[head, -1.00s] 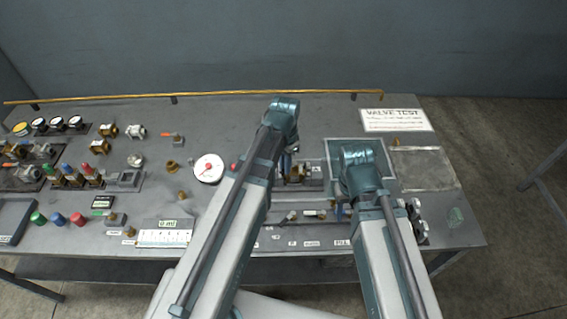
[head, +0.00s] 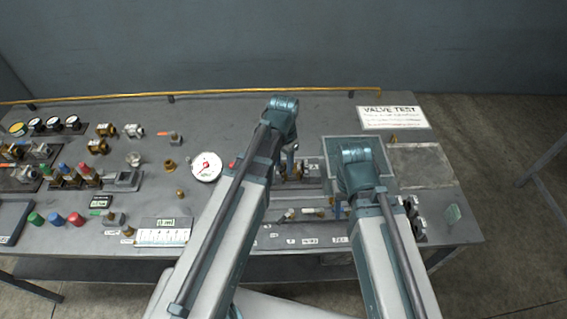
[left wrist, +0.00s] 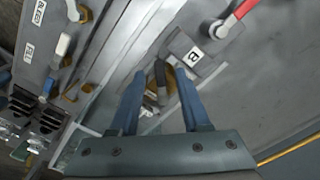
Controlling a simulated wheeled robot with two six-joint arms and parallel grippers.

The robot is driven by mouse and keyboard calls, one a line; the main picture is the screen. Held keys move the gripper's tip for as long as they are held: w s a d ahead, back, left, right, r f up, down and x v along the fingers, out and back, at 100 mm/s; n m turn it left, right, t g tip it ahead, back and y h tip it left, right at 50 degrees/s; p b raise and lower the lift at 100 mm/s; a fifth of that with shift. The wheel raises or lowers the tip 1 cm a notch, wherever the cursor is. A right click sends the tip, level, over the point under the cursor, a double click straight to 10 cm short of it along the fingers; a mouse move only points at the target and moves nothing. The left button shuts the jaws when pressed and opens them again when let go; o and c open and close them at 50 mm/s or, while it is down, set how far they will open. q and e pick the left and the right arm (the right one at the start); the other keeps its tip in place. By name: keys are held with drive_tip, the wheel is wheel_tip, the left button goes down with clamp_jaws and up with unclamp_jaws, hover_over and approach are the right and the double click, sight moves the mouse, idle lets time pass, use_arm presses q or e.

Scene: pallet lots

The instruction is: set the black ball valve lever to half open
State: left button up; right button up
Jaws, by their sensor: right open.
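The black lever (left wrist: 162,76) shows in the left wrist view, between the blue fingers of my left gripper (left wrist: 160,82). The fingers stand apart on either side of it, and I cannot tell whether either touches it. The lever's angle on its valve is hard to read, as the fingers and gripper body cover part of the valve. In the head view my left gripper (head: 290,162) is low over the valve area, mostly hidden by my left arm. My right gripper (head: 341,208) is over the right part of the bench, largely covered by its own wrist, open.
A label marked B (left wrist: 193,57) lies beside the lever, with a red lever (left wrist: 236,16) further right. A VALVE TEST sign (head: 393,117) lies at the back right. A grey tray (head: 386,147) lies beneath my right wrist.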

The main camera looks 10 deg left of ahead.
sight(284, 169)
drive_tip(key=shift+r, duration=0.1)
use_arm(q)
wheel_tip(284, 169, up, 14)
drive_tip(key=p, duration=1.3)
drive_tip(key=shift+p, duration=0.4)
use_arm(e)
wheel_tip(284, 169, up, 14)
drive_tip(key=shift+f, duration=0.2)
use_arm(q)
drive_tip(key=shift+f, duration=0.15)
drive_tip(key=s+d+f+b, duration=0.2)
drive_tip(key=s+f+b, duration=0.1)
drive_tip(key=s, duration=0.1)
drive_tip(key=s+d+f+n+b, duration=0.1)
drive_tip(key=s+d+f+b, duration=0.2)
drive_tip(key=s+f+b, duration=0.1)
drive_tip(key=s+d+f+n+y+b, duration=0.1)
drive_tip(key=s+d+f+b, duration=0.2)
drive_tip(key=shift+s+d+f+b, duration=0.15)
drive_tip(key=shift+s+d+b, duration=0.15)
drive_tip(key=shift+s, duration=0.1)
use_arm(e)
wheel_tip(284, 169, down, 11)
drive_tip(key=shift+r, duration=0.2)
